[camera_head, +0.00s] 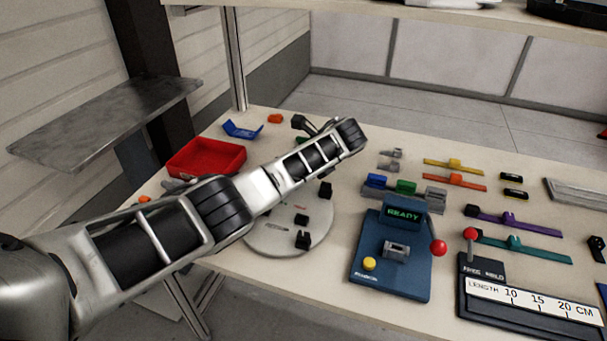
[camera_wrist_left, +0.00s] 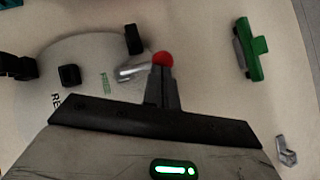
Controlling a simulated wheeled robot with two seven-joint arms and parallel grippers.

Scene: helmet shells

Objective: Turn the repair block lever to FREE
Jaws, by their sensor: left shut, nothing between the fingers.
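The repair block is a round pale grey plate (camera_head: 268,238) with black blocks on it, partly behind my left arm in the head view. In the left wrist view the plate (camera_wrist_left: 85,48) bears a green FREE mark (camera_wrist_left: 105,83) and part of a black word. The lever (camera_wrist_left: 131,71) is a silver bar with a red ball at its end, lying near the FREE mark. My left gripper (camera_wrist_left: 165,72) is shut and empty, its fingertips right at the red ball; I cannot tell whether they touch. The head view does not show the lever. My right gripper is not in view.
A red tray (camera_head: 207,160) stands left of my arm. A blue READY device (camera_head: 395,262) with a red-knobbed lever stands right of the plate. A length gauge (camera_head: 530,300) and coloured bars lie further right. A green part (camera_wrist_left: 252,48) lies beside the plate in the wrist view.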

